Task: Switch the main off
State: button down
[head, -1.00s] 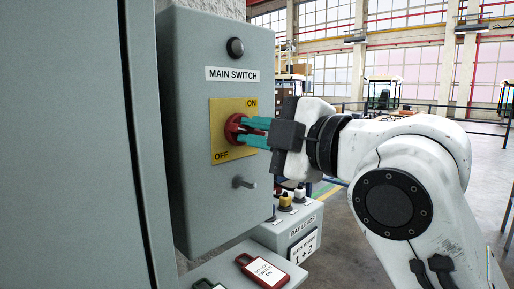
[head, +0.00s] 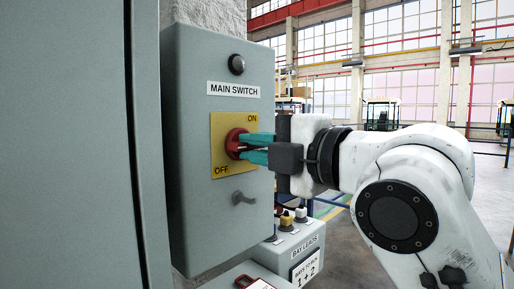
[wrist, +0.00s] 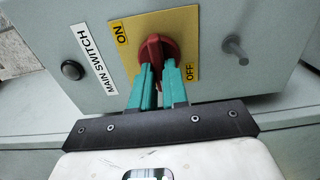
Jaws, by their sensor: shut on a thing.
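The main switch is a red rotary knob (head: 233,143) on a yellow plate (head: 219,160), marked ON at upper right and OFF at lower left in the head view. My gripper (head: 256,147) has teal fingers closed around the knob's grip from the right. In the wrist view the red knob (wrist: 154,46) shows beyond the fingertips, with my gripper (wrist: 158,72) on either side of its grip. ON lies to the left there and OFF to the right. The fingers hide part of the grip, so its exact pointing is hard to tell.
The grey switch box (head: 195,225) carries a dark round lamp (head: 237,64) above and a small metal lever (head: 243,198) below. A BAY LEADS box (head: 285,250) and a red tag (head: 254,283) sit lower down. A grey cabinet (head: 70,150) fills the left.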

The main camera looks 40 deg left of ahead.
jog(key=shift+f, duration=0.1)
jog(key=c, duration=1.1)
grip_release()
jog(key=shift+c, duration=0.2)
jog(key=d, duration=1)
jog(key=shift+s+d, duration=0.4)
jog(key=shift+s, duration=0.05)
